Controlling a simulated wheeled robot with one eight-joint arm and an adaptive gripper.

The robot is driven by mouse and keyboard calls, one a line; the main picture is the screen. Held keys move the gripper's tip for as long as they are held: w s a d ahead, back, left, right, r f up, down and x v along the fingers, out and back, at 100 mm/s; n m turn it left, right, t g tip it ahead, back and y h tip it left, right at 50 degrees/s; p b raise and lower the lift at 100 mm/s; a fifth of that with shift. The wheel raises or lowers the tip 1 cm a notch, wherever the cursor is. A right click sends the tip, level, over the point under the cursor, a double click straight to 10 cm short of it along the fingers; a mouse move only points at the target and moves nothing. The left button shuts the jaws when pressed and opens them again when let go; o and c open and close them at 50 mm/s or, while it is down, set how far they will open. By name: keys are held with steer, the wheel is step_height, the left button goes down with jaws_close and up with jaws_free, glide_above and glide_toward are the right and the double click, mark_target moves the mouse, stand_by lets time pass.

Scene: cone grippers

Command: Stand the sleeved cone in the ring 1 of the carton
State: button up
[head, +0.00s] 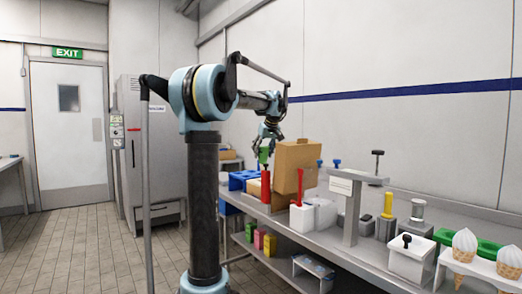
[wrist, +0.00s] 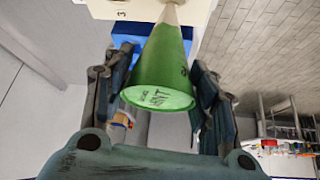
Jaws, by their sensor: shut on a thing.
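The sleeved cone (wrist: 158,72) has a green sleeve with dark lettering on its round wide end. In the wrist view its wide end faces the camera and its narrow end points up the picture. My gripper (wrist: 160,62) is shut on it, one finger on each side. In the head view my gripper (head: 266,139) is above the bench with the green cone (head: 264,155) below it. A brown cardboard carton (head: 297,163) stands just right of it. A pale surface marked 3 (wrist: 122,13) lies by the narrow end. I cannot make out ring 1.
Blue bins (head: 238,181) stand left of the cone. A red-handled tool (head: 299,187) and white tubs (head: 322,212) are in front of the carton. A raised sign (head: 341,186) stands to the right.

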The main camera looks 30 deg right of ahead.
mark_target(263, 163)
steer(key=shift+f, duration=3.05)
steer(key=shift+s+f, duration=0.1)
steer(key=shift+f, duration=1.95)
steer(key=o, duration=1.3)
steer(key=shift+c, duration=0.2)
step_height(263, 163, up, 10)
